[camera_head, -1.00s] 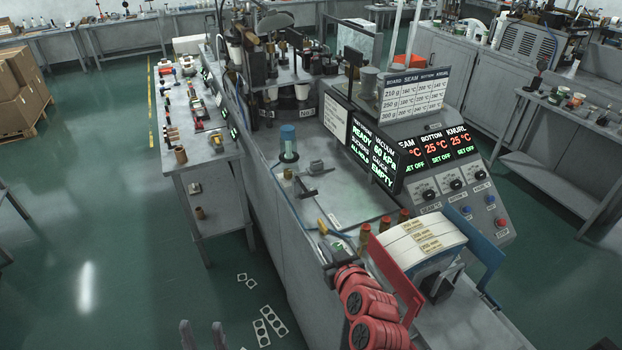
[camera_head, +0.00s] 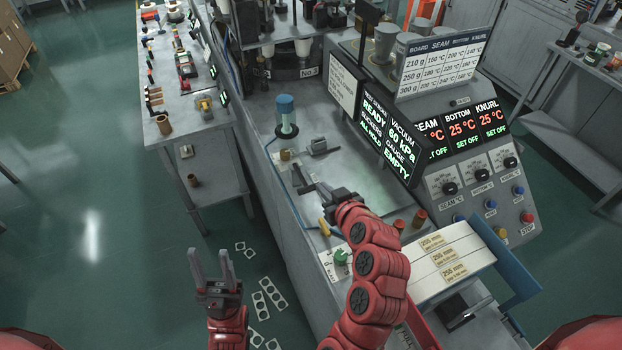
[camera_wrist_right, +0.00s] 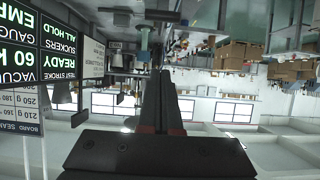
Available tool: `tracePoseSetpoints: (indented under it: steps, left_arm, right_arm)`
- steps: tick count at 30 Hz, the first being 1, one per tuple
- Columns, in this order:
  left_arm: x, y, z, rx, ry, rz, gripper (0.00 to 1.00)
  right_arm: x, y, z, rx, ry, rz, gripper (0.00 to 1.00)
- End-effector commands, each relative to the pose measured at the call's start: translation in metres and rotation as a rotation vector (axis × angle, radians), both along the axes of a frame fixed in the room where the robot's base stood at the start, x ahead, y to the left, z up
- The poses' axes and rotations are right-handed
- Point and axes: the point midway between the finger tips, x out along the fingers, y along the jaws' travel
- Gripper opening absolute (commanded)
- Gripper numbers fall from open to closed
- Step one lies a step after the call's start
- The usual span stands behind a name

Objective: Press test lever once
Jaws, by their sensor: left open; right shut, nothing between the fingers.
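My right gripper (camera_head: 318,186) is shut and empty, low over the grey machine top. Its closed fingers also show in the right wrist view (camera_wrist_right: 160,100). A small dark bar (camera_head: 299,178), which looks like a lever, lies at or just beyond its fingertips; I cannot tell whether they touch. I cannot tell for sure which part is the test lever. The display (camera_head: 385,140) shows READY, 60 kPa, ALL HOLD and EMPTY. My left gripper (camera_head: 211,268) is open and empty above the floor, left of the machine.
A blue-capped cylinder (camera_head: 286,115) stands behind the grey block. A yellow handle (camera_head: 325,228) and a green knob (camera_head: 341,257) are near the front edge. A control panel (camera_head: 480,175) with knobs and buttons stands right. A side bench (camera_head: 205,150) with tools stands left.

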Motion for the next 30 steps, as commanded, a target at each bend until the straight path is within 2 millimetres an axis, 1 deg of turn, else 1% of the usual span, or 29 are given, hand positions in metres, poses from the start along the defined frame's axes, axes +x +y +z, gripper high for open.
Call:
tracePoseSetpoints:
  steps: [5, 8, 11, 15, 18, 29, 30]
  left_arm:
    - [0.000, 0.000, -0.002, 0.000, 0.000, 0.000, 0.47]
    - [0.000, 0.000, -0.010, 0.000, 0.000, 0.000, 0.47]
    - [0.000, 0.000, -0.025, 0.000, 0.000, 0.000, 0.47]
    - [0.000, 0.000, -0.053, 0.000, 0.000, 0.000, 0.47]
    - [0.000, 0.000, -0.072, 0.000, 0.000, 0.000, 0.47]
    - [0.000, 0.000, -0.140, 0.000, 0.000, 0.000, 0.47]
    - [0.000, 0.000, -0.148, 0.000, 0.000, 0.000, 0.47]
  right_arm:
    - [0.001, 0.000, -0.001, 0.000, 0.000, 0.000, 0.00]
    - [0.004, 0.002, -0.006, 0.000, -0.001, 0.000, 0.00]
    - [0.012, 0.005, -0.013, 0.003, -0.001, 0.000, 0.00]
    - [0.025, 0.011, -0.021, 0.000, -0.004, 0.003, 0.00]
    - [0.031, 0.012, -0.022, -0.005, -0.011, 0.003, 0.00]
    - [0.043, 0.018, -0.029, 0.002, -0.008, 0.000, 0.00]
    - [0.047, 0.019, -0.033, 0.000, -0.004, 0.000, 0.00]
